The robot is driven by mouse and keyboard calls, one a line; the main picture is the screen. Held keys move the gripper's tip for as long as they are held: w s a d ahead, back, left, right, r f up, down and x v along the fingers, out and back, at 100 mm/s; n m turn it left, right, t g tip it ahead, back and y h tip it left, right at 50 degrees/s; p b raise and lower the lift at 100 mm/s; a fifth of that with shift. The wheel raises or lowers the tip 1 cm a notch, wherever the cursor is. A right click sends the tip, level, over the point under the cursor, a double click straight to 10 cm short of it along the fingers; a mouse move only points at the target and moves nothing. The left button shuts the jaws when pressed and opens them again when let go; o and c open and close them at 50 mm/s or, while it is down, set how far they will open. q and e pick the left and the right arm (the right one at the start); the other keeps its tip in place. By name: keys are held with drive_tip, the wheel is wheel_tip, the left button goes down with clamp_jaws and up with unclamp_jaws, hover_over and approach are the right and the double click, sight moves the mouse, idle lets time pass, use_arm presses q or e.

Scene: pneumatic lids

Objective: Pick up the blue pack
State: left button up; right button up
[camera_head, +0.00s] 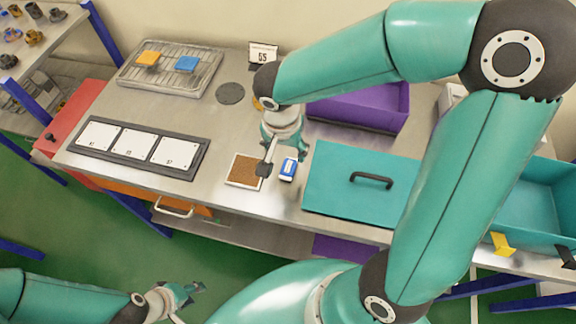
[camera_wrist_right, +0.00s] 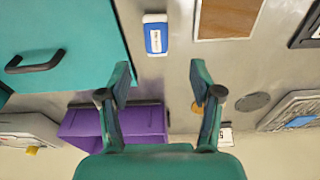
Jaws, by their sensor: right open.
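The blue pack (camera_head: 288,168) is a small blue block with a white end and a white label. It lies on the steel bench between the brown framed pad and the teal lid. It also shows in the right wrist view (camera_wrist_right: 156,38), beyond the fingertips and roughly centred between them. My right gripper (camera_head: 285,157) is open and empty above the bench; its spread fingers show in the wrist view (camera_wrist_right: 161,80), apart from the pack. My left gripper (camera_head: 183,296) is low at the front left, off the bench, and its finger gap is unclear.
The brown pad (camera_head: 244,170) lies left of the pack. The teal lid (camera_head: 335,197) with a black handle lies close to its right. A purple bin (camera_head: 360,122) stands behind. A wire tray (camera_head: 170,85) holds an orange and a blue piece. White cards (camera_head: 133,143) lie left.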

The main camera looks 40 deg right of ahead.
sight(288, 166)
drive_tip(key=shift+d+f, duration=0.25)
drive_tip(key=shift+f, duration=1.7)
drive_tip(key=shift+d+f, duration=0.2)
drive_tip(key=shift+f, duration=1.7)
drive_tip(key=c, duration=1)
drive_tip(key=shift+r, duration=0.2)
